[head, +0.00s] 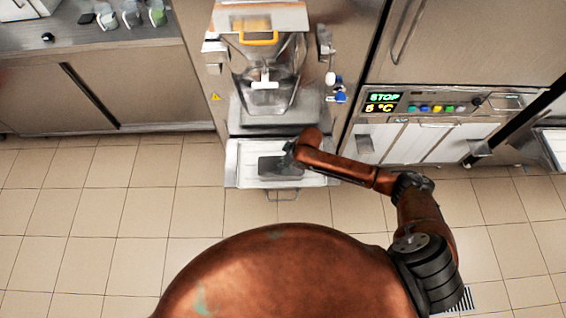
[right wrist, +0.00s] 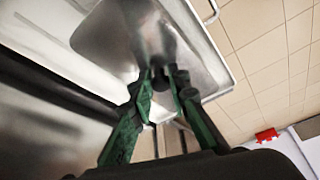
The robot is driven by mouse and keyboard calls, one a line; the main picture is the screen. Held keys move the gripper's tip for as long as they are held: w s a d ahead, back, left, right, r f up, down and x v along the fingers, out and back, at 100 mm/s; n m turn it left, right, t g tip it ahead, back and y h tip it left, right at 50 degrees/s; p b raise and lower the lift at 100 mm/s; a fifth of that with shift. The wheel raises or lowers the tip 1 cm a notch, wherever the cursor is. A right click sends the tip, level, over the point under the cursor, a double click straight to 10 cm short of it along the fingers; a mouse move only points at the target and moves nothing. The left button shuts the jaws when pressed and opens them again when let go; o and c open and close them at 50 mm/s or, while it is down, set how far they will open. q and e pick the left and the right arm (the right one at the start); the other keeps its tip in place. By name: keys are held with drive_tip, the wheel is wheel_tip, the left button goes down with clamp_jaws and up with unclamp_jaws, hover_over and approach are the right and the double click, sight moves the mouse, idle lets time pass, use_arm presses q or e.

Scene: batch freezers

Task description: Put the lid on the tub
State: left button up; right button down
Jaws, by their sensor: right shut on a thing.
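A dark grey rectangular lid (head: 270,167) shows over the pale shelf at the front of the middle machine in the head view. My right gripper (head: 289,155) is at its upper right part. Whether the lid rests on anything is unclear. My left gripper is not in view.
The pale shelf (head: 233,165) has a raised rim and a handle (head: 283,196) in front. Above it stands the freezer's chute and hopper (head: 265,90). A display machine (head: 440,103) is at the right. A counter with cups (head: 132,17) is at the far left. The tiled floor is clear.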

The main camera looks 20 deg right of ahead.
idle(0.7)
drive_tip(key=c, duration=1.7)
unclamp_jaws()
drive_tip(key=shift+f, duration=0.1)
drive_tip(key=shift+o, duration=0.8)
drive_tip(key=o, duration=0.4)
drive_tip(key=shift+r+p, duration=3.55)
drive_tip(key=shift+p, duration=0.15)
